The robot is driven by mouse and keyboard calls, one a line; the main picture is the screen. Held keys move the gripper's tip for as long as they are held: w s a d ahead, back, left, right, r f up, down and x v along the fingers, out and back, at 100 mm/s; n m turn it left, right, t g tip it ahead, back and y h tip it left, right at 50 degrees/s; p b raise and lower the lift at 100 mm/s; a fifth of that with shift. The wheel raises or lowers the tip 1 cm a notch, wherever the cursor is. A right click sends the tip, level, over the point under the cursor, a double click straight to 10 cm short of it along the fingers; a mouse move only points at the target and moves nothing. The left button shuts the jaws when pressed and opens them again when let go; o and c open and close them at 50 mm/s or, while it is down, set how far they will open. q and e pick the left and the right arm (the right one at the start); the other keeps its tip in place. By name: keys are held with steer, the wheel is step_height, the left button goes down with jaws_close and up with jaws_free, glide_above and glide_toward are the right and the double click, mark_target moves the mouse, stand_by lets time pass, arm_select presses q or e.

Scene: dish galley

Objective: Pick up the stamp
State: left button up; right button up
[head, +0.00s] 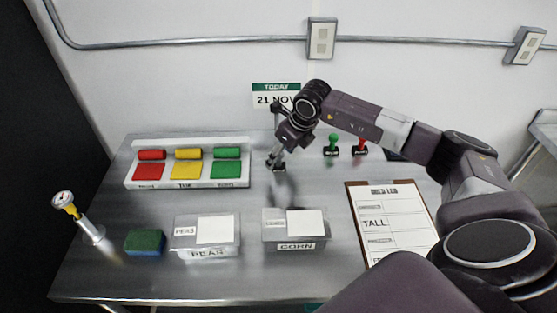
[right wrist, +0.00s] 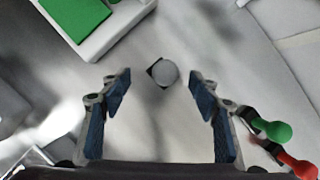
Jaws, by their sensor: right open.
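A stamp with a round grey knob (right wrist: 166,73) and a dark base stands on the steel table. In the right wrist view it lies between the fingertips, slightly ahead of them. My right gripper (right wrist: 158,84) is open, its blue-padded fingers spread to either side with clear gaps. In the head view the right gripper (head: 275,160) points down over the stamp's dark base (head: 279,169) and hides most of the stamp. A green-handled stamp (head: 332,144) and a red-handled stamp (head: 360,146) stand to its right. My left gripper is out of view.
A white tray (head: 187,184) with red, yellow and green blocks is left of the gripper. Two clear bins, marked PEAS (head: 207,243) and CORN (head: 296,235), stand in front. A clipboard (head: 391,222) lies right, a sponge (head: 145,242) and a gauge (head: 64,199) left.

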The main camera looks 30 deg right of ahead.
mark_target(279, 160)
steer(key=p+x, duration=0.1)
steer(key=x, duration=0.2)
steer(key=shift+w+d+f, duration=0.1)
steer(key=shift+d+f, duration=0.05)
steer(key=shift+f, duration=0.05)
steer(key=shift+w+f, duration=0.15)
steer(key=shift+f, duration=0.2)
steer(key=c, duration=1.5)
